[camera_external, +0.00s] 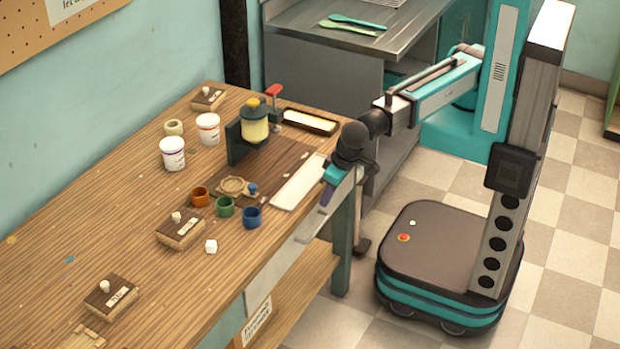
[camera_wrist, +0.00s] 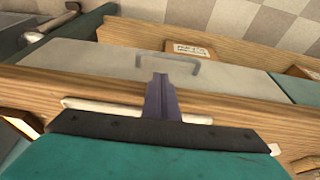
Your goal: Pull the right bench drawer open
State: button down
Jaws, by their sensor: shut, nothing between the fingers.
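The light grey right bench drawer (camera_external: 312,222) is set under the front edge of the wooden bench and looks flush with it. In the wrist view its grey front (camera_wrist: 85,62) lies beyond the bench edge, with a pale bar handle (camera_wrist: 190,68) on it. My gripper (camera_external: 326,196) is at the bench's front edge beside the drawer, pointing down. Its purple fingers show in the wrist view (camera_wrist: 160,80), shut and empty.
A white strip (camera_external: 299,182) lies on the bench top (camera_external: 110,215) close to my gripper. Orange, green and blue cups (camera_external: 251,217) and a dispenser with a yellow jar (camera_external: 255,124) stand farther in. A wooden shelf (camera_external: 300,285) is below the drawer. Checkered floor lies in front.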

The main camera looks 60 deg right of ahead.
jog(key=p, duration=0.2)
send_near(317, 218)
jog(key=shift+w+a+f, duration=0.15)
jog(key=shift+a+f, duration=0.95)
jog(key=shift+f, duration=0.15)
jog(key=shift+w+a+f, duration=0.15)
jog(key=shift+a+f, duration=0.95)
jog(key=shift+f, duration=0.15)
jog(key=shift+s, duration=0.1)
jog(key=s+b, duration=0.5)
jog(key=s, duration=2.7)
jog(key=shift+s, duration=0.35)
jog(key=p+v, duration=0.5)
jog(key=v, duration=0.5)
jog(key=shift+p, duration=0.35)
